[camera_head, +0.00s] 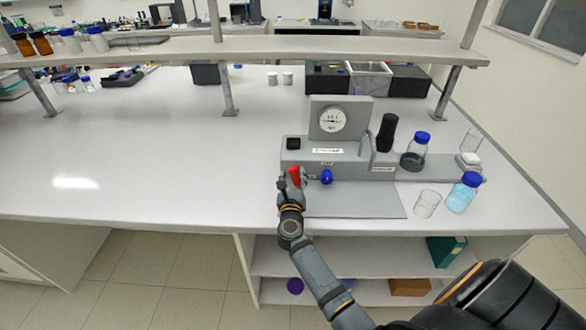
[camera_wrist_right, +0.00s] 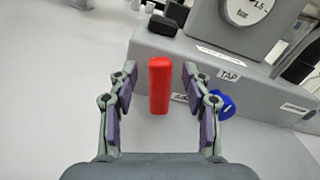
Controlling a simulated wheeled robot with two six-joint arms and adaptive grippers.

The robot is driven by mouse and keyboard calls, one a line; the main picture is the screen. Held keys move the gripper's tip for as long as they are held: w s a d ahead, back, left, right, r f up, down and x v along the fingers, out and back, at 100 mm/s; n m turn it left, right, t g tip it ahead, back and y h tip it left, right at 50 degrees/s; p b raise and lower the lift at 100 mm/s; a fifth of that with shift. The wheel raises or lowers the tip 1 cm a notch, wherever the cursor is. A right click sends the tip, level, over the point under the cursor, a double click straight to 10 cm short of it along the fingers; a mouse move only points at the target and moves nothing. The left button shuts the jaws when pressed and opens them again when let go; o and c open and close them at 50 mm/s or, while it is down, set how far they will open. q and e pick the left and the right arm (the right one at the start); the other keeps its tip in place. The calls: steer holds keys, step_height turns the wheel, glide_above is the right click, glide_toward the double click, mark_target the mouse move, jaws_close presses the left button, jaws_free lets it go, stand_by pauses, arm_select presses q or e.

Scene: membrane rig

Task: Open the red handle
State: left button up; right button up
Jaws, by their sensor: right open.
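The red handle (camera_head: 295,175) sticks out from the front left of the grey membrane rig (camera_head: 350,167). In the right wrist view the red handle (camera_wrist_right: 159,86) stands lengthwise between my two fingers, with a gap on each side. My right gripper (camera_head: 290,180) is open around the handle; in the wrist view the gripper (camera_wrist_right: 160,95) shows both fingers apart, not touching it. A blue knob (camera_head: 327,177) is just right of the handle, and it also shows in the wrist view (camera_wrist_right: 222,104) beyond the right finger. My left gripper is not in view.
A pressure gauge (camera_head: 332,120) tops the rig. A black cylinder (camera_head: 386,133), a dark-liquid bottle (camera_head: 415,154), a blue-liquid bottle (camera_head: 463,193) and a clear beaker (camera_head: 427,204) stand to the right. The bench (camera_head: 150,150) left of the rig is clear. A shelf (camera_head: 250,49) spans the back.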

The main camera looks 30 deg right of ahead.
steer(key=shift+x, duration=1.45)
jaws_close()
